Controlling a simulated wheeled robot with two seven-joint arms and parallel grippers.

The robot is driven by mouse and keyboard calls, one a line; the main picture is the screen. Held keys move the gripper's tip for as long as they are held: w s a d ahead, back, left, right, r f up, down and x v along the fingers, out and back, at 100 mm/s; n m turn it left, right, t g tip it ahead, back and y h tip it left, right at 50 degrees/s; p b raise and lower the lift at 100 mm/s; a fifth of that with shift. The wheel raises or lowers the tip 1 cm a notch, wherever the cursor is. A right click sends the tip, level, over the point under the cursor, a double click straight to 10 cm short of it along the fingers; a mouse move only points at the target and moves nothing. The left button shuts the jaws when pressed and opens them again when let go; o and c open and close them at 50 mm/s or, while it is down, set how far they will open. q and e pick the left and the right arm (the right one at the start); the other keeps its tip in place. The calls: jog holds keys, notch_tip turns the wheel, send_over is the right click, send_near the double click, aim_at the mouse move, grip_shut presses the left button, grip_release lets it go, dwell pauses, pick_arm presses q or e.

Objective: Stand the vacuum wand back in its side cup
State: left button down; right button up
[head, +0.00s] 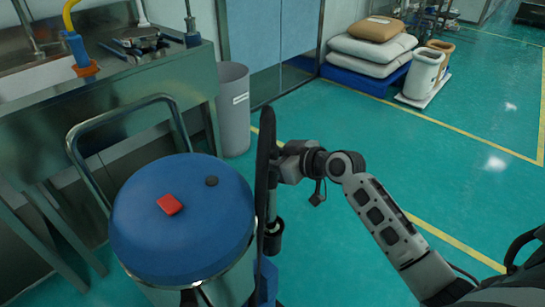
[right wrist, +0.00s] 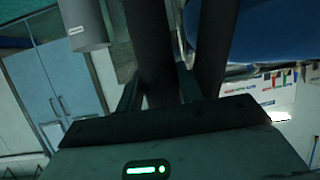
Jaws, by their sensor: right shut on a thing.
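The vacuum wand (head: 263,165) is a long dark piece, standing about upright beside the right side of the blue-lidded vacuum drum (head: 185,235). My right gripper (head: 277,163) is shut on it partway up, coming from the right. In the right wrist view the dark wand (right wrist: 152,45) runs between the two fingers (right wrist: 158,92). A short dark cup-like cylinder (head: 274,238) shows low beside the drum, close to the wand's lower part. I cannot tell whether the wand's lower end is inside a cup or beside it. My left gripper is not in view.
A metal handle (head: 120,117) rises behind the drum. A grey bin (head: 233,110) stands beyond, next to a steel bench (head: 110,95). Green floor (head: 320,250) is open to the right.

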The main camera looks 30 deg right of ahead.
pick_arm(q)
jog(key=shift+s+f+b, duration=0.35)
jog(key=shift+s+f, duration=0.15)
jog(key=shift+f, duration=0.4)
pick_arm(e)
jog(key=shift+f, duration=0.45)
dwell(0.5)
jog(key=o, duration=1.1)
jog(key=shift+c, duration=0.2)
jog(key=shift+f, duration=0.1)
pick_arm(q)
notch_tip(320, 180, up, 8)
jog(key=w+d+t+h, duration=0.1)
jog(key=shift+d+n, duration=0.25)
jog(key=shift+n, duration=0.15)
pick_arm(e)
jog(key=v, duration=1.6)
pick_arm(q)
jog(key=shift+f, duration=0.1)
